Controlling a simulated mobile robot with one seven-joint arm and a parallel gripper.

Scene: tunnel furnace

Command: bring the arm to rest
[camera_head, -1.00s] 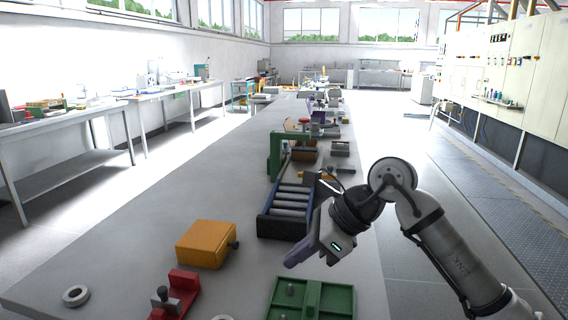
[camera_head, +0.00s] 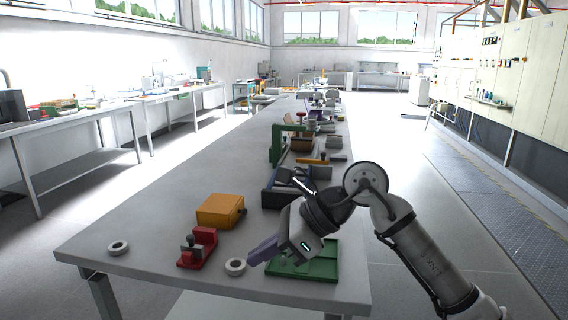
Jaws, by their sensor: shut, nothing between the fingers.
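My gripper (camera_head: 262,251) is at the end of my arm, which reaches in from the lower right. It hangs above the near end of the long grey table (camera_head: 150,215), its purple fingers pointing down and left. The fingers are shut with nothing between them. In the picture the fingertips lie between a pale ring (camera_head: 235,267) and a green fixture (camera_head: 318,264); I cannot tell the exact height above them.
An orange block (camera_head: 219,210), a red clamp (camera_head: 198,247) and another ring (camera_head: 118,248) lie on the table. A roller unit (camera_head: 275,198) and green frame (camera_head: 277,147) stand farther back. Control cabinets (camera_head: 490,85) line the right; the floor between is clear.

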